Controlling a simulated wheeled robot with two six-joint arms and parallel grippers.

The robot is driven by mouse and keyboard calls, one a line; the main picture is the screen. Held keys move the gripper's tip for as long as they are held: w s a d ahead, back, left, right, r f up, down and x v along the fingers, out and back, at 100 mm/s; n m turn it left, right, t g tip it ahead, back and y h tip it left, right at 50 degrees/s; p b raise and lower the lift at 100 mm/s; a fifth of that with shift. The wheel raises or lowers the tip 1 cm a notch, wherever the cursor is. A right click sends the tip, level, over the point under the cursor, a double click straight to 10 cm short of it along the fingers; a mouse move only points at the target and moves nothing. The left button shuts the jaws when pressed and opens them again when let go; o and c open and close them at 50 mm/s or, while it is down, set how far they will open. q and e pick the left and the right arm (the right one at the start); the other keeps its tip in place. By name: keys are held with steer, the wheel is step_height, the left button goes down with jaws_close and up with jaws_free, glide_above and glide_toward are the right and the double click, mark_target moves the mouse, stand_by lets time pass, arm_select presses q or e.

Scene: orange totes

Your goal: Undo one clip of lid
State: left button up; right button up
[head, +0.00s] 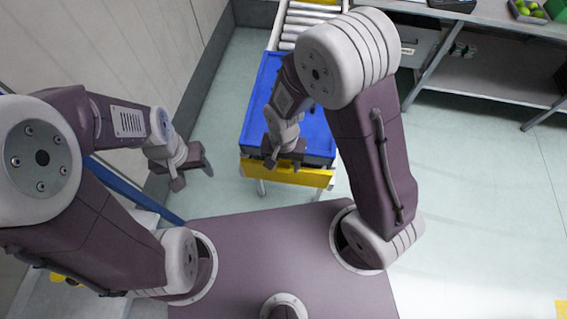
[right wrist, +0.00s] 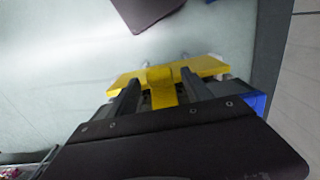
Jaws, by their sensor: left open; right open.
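A blue lid (head: 313,128) lies flat at the near end of the conveyor, partly hidden behind my right arm. A dark edge shows under its near side. My right gripper (head: 284,162) is open over this near edge, pointing down. In the right wrist view, its two dark fingers (right wrist: 160,78) stand apart on either side of a yellow upright piece (right wrist: 162,92). I cannot tell whether they touch it or whether it is a clip. A blue corner (right wrist: 254,101) shows at the right there. My left gripper (head: 192,172) is open and empty, left of the lid.
A yellow bar (head: 312,176) crosses the conveyor's near end. Rollers (head: 297,25) run away behind the lid. A wall (head: 150,50) stands at the left, and a workbench (head: 490,55) at the back right. The floor (head: 480,190) at the right is clear.

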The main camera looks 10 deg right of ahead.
steer(key=shift+f, duration=0.1)
jaws_close()
steer(key=shift+r+p, duration=0.3)
steer(key=shift+p, duration=0.35)
steer(key=g+p, duration=0.2)
steer(key=shift+r+y+p, duration=0.3)
steer(key=shift+y, duration=0.1)
steer(key=g, duration=0.1)
steer(key=g+p, duration=0.1)
steer(key=shift+w+r+g+y, duration=0.2)
steer(key=shift+r+g+y, duration=0.05)
steer(key=shift+g+y, duration=0.15)
steer(key=shift+w+d+r+g+y+p, duration=0.1)
steer(key=shift+r+g+y+p, duration=0.15)
steer(key=shift+g+p, duration=0.4)
steer(key=shift+g, duration=0.35)
jaws_free()
